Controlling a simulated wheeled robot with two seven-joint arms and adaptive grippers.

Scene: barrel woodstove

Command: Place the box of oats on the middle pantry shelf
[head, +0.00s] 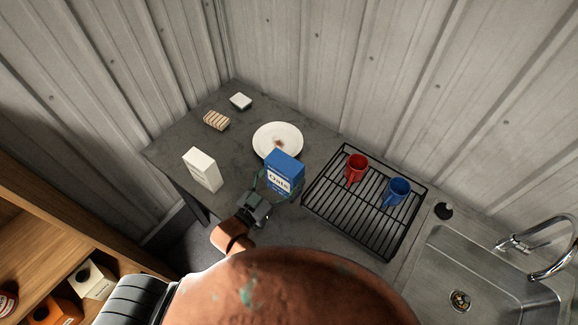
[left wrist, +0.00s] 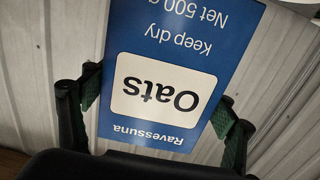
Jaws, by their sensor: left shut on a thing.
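The blue box of oats (head: 285,170), with a white label, is at the counter's front edge, in front of the white plate. My left gripper (head: 277,188) is shut on it, with one finger on each side. In the left wrist view the box (left wrist: 170,90) appears upside down between the green pads of the left gripper (left wrist: 158,106). I cannot tell if its base touches the counter. The wooden pantry shelves (head: 50,228) stand at the lower left, partly hidden by my arm. My right gripper is not in view.
On the dark counter (head: 235,150) are a white carton (head: 202,170), a plate (head: 277,138), a striped block (head: 216,120) and a small white block (head: 240,101). A rack (head: 340,215) holds red (head: 356,168) and blue cups (head: 397,191). Several packages occupy the lower pantry shelf.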

